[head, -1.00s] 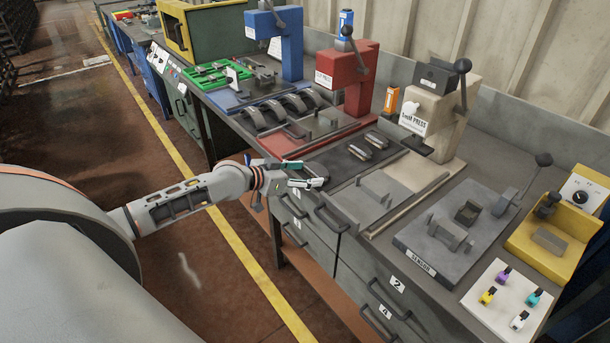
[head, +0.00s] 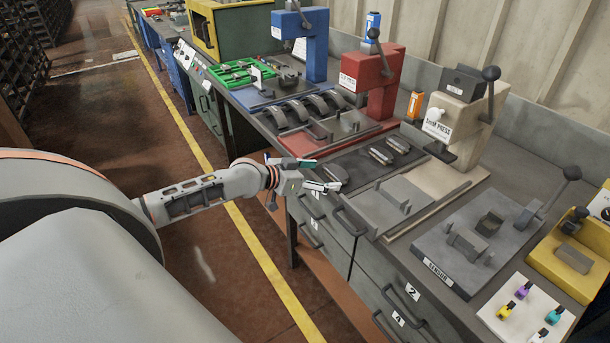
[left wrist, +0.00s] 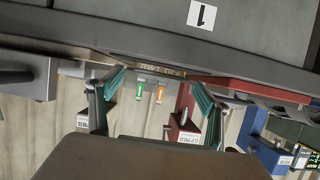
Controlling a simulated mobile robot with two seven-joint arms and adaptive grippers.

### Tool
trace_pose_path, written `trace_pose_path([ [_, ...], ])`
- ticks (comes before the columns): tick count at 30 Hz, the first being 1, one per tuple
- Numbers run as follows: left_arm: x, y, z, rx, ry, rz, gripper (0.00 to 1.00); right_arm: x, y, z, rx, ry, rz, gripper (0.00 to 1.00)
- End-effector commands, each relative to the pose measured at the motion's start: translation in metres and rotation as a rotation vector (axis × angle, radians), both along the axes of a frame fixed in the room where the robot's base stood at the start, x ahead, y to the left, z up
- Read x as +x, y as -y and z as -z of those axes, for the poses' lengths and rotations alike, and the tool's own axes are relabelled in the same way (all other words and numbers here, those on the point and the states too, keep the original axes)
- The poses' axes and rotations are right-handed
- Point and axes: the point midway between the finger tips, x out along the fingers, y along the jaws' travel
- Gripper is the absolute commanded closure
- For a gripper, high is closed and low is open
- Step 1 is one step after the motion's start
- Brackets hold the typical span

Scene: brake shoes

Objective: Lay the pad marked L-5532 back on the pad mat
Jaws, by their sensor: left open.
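My left gripper (head: 320,175) is open and empty, in front of the bench's front edge beside the dark mat. It also shows in the left wrist view (left wrist: 157,82), fingers spread. Between and beyond the fingers is a dark edge with small upside-down lettering (left wrist: 162,71) that seems to include 5532; I cannot tell whether this is a pad or the mat's edge. In the head view, a dark mat (head: 347,168) carries two small metallic pads (head: 381,155), lying side by side, their marks too small to read. My right gripper is not in view.
Behind the mat stand a red press (head: 372,80) and a cream press (head: 458,115). A grey plate labelled SENSOR (head: 440,252) and a yellow fixture (head: 560,262) stand to the right. Curved shoes (head: 300,110) lie to the left. Drawer handles (head: 352,220) stick out below the gripper.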

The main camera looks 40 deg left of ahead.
Motion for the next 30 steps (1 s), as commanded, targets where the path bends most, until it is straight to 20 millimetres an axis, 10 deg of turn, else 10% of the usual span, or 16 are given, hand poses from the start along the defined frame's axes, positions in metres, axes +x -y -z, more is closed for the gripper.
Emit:
trace_pose_path([
  [22, -0.088, -0.032, -0.039, -0.001, -0.001, 0.001, 0.23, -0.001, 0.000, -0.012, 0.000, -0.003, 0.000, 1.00],
  [30, -0.105, -0.022, -0.019, -0.001, -0.012, 0.003, 0.23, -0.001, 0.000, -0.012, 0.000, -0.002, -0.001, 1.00],
])
